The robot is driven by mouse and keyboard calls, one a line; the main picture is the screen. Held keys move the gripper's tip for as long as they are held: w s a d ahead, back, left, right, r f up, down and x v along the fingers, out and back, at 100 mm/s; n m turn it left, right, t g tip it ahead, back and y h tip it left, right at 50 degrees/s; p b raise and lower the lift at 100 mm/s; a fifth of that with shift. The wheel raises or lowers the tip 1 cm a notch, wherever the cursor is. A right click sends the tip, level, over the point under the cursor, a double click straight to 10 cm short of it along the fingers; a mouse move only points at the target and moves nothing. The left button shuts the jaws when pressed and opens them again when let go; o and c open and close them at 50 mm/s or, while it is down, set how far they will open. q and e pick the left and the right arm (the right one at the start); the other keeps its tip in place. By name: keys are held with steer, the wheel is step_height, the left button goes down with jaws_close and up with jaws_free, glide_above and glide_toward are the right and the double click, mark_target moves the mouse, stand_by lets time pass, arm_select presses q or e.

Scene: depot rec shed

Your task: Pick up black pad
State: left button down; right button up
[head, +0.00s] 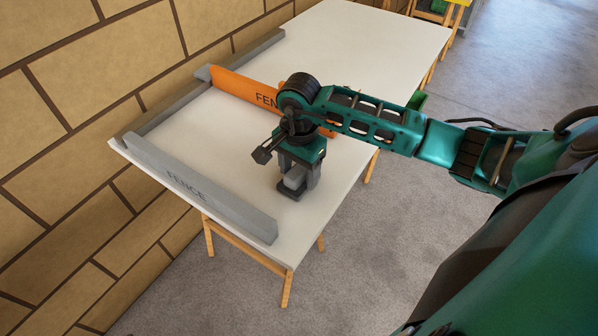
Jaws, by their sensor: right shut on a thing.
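My right gripper (292,186) points down over the near part of the white table (345,48), between the grey fence and the orange fence. It is shut on a small dark thing, which looks like the black pad (288,195), low at the fingertips. The fingers cover most of the pad, and I cannot tell whether it touches the tabletop. My left gripper is not in view.
A grey fence (200,187) marked FENCE stands along the near end of the table. An orange fence (233,86) crosses behind my gripper. A grey rail (258,48) runs by the brick wall (75,70). The far tabletop is clear.

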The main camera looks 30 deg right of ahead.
mark_target(299, 169)
step_height(299, 169, up, 20)
steer(key=p, duration=0.1)
stand_by(0.4)
steer(key=o, duration=0.5)
steer(key=c, duration=0.3)
steer(key=shift+f, duration=0.15)
steer(key=shift+c, duration=0.2)
